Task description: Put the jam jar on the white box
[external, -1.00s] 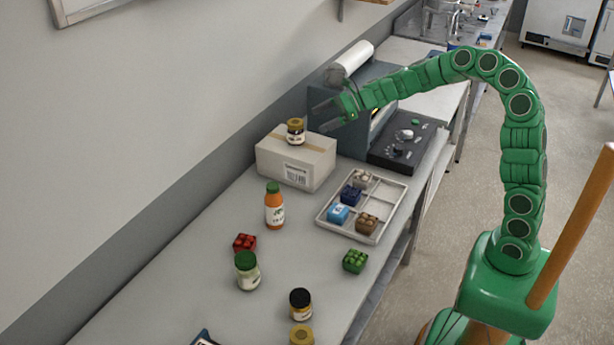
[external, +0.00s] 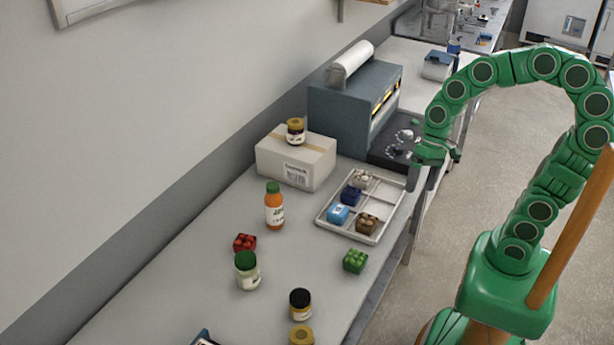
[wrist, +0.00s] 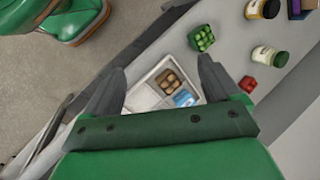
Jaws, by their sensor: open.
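A small jar (external: 295,131) with a gold lid, dark contents and a pale label stands upright on top of the box (external: 284,168). It looks like the jam jar, but its label is too small to read. The box is a pale carton with a tan tape strip and a barcode label, on the bench against the wall. My gripper (external: 422,180) is open and empty, pointing down near the bench's right edge, right of the box and apart from it. In the wrist view, my gripper (wrist: 161,65) has nothing between its fingers; the box and that jar are out of that view.
A tray (external: 325,220) with several blocks lies right of the box. An orange bottle (external: 274,208), green-lidded jar (external: 247,272), black-lidded jar (external: 301,305), yellow-lidded jar (external: 301,336), red block (external: 244,243) and green block (external: 355,261) stand nearer. A blue-grey machine (external: 350,110) stands behind.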

